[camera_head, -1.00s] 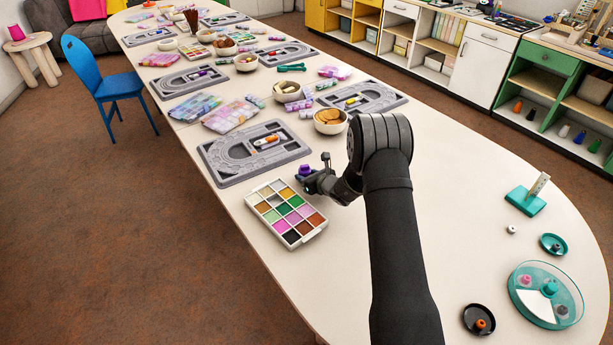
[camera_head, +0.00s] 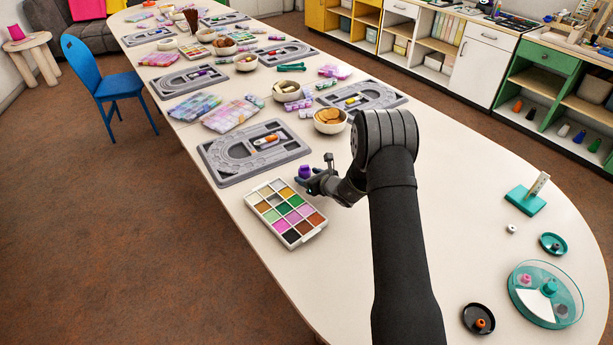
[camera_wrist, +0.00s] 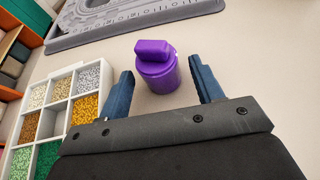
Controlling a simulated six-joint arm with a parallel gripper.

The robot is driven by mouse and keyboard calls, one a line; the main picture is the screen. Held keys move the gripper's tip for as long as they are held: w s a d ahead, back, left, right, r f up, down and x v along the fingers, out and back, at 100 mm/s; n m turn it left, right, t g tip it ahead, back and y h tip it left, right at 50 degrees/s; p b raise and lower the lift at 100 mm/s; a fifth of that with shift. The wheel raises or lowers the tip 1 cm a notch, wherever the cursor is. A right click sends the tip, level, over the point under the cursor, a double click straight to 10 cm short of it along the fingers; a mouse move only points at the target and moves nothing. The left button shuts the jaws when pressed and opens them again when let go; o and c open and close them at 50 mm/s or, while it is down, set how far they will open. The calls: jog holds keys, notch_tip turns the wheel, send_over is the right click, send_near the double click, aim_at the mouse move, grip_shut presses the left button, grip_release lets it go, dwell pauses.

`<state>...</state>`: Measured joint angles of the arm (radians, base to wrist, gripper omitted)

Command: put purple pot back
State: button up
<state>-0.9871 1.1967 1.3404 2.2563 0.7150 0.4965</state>
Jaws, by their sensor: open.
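The purple pot (camera_head: 304,171) stands on the white table just past the bead tray, and it also shows in the wrist view (camera_wrist: 157,67). It looks upright, with a block-shaped knob on top. My gripper (camera_head: 318,175) is low over the table. In the wrist view its two blue fingers (camera_wrist: 163,85) are apart, one on each side of the pot's near part, with a gap showing on both sides. The fingers do not touch the pot.
A white compartment tray of coloured beads (camera_head: 286,212) lies close left of my gripper. A grey bead board (camera_head: 227,159) lies just beyond the pot. A bowl of biscuits (camera_head: 330,121) stands behind. The table at right front holds a round teal-rimmed tray (camera_head: 519,302) and small dishes.

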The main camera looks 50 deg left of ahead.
aim_at(306, 167)
jog(key=v, duration=1)
jog(key=shift+d, duration=0.2)
jog(key=x, duration=1.2)
jog(key=shift+a, duration=0.15)
notch_tip(306, 167, up, 2)
jog(key=shift+r, duration=1)
jog(key=shift+f, duration=0.1)
